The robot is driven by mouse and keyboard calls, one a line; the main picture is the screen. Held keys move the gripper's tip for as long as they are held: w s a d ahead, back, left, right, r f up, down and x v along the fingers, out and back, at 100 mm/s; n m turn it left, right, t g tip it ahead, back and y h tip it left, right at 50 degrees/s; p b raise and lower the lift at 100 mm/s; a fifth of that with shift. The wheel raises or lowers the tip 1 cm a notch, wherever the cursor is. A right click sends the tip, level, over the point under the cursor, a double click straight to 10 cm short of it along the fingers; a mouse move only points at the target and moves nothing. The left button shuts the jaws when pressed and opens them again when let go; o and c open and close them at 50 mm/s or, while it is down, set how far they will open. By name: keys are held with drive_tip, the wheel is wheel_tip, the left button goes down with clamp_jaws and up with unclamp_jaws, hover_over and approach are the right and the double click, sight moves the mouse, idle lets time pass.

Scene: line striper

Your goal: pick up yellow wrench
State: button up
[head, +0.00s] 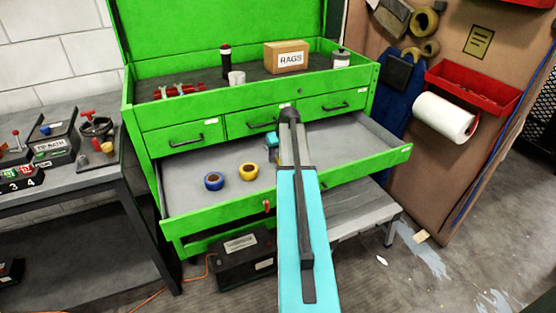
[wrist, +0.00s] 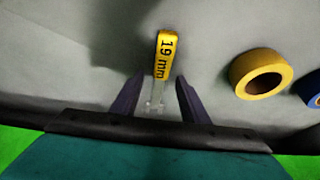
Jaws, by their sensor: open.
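The yellow wrench (wrist: 165,55) lies on the grey drawer floor in the wrist view, its yellow handle marked "19 mm" and pointing away. Its silver lower end reaches back between the two dark fingers of my gripper (wrist: 161,86). The fingers are apart, one on each side of the wrench, and not shut on it. How high they are above the drawer floor I cannot tell. In the head view my arm hides the wrench.
The open drawer (head: 345,140) of the green tool chest (head: 185,225) also holds a yellow tape roll (head: 248,172) and a blue tape roll (head: 214,181). The yellow roll (wrist: 262,73) is right of the wrench in the wrist view. The drawer's right side looks clear.

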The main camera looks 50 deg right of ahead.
clamp_jaws()
drive_tip(key=shift+r, duration=0.15)
idle(0.4)
drive_tip(key=shift+r, duration=0.9)
drive_tip(key=shift+s+d+r+b, duration=0.3)
drive_tip(key=shift+d+r+b, duration=0.15)
drive_tip(key=shift+r, duration=0.25)
drive_tip(key=s+d, duration=0.3)
drive_tip(key=d, duration=0.1)
drive_tip(key=s+d+b, duration=0.1)
drive_tip(key=s+d, duration=0.3)
drive_tip(key=d, duration=0.1)
drive_tip(key=s+d+b, duration=0.1)
drive_tip(key=s+d, duration=0.2)
drive_tip(key=d, duration=0.1)
drive_tip(key=shift+s+d, duration=0.2)
drive_tip(key=shift+s, duration=0.05)
